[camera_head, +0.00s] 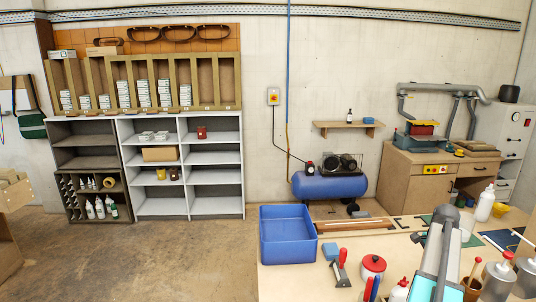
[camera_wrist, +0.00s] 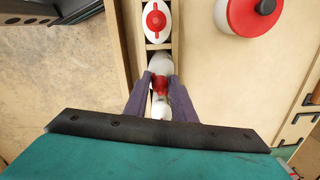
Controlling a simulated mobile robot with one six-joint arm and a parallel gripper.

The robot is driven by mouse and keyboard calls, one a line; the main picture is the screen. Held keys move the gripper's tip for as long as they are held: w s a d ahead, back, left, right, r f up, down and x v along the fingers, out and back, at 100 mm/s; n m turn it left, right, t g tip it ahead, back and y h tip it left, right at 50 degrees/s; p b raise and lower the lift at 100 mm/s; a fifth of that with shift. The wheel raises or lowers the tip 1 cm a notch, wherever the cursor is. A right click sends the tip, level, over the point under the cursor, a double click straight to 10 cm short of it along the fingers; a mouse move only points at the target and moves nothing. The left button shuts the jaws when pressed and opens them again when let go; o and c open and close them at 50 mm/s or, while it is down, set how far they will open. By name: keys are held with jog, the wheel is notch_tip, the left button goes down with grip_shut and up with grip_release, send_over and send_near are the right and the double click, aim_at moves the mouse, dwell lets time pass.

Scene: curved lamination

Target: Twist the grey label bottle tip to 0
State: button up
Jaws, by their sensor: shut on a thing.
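In the wrist view my gripper (camera_wrist: 160,88) points down, with its two dark fingers shut on the red tip (camera_wrist: 158,82) of a white bottle (camera_wrist: 161,62). The fingers touch the tip from left and right. The bottle stands in a narrow wooden rack (camera_wrist: 146,45). No label colour or tip mark can be read from above, so I cannot tell whether this is the grey label bottle. In the head view my arm shows at the lower right, but the fingertips are not visible there.
A second white bottle with a red top (camera_wrist: 156,20) stands just beyond in the rack. A jar with a red lid (camera_wrist: 252,14) is at the upper right. In the head view a blue bin (camera_head: 287,255), a red-lidded pot (camera_head: 372,268) and grey cans (camera_head: 497,282) crowd the table.

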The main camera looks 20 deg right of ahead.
jog(key=shift+f+m, duration=0.1)
jog(key=shift+m, duration=0.2)
jog(key=shift+m+p, duration=0.45)
jog(key=shift+m, duration=1.75)
jog(key=shift+c, duration=0.2)
jog(key=shift+m, duration=1)
jog(key=shift+m+p, duration=0.4)
jog(key=shift+m, duration=1)
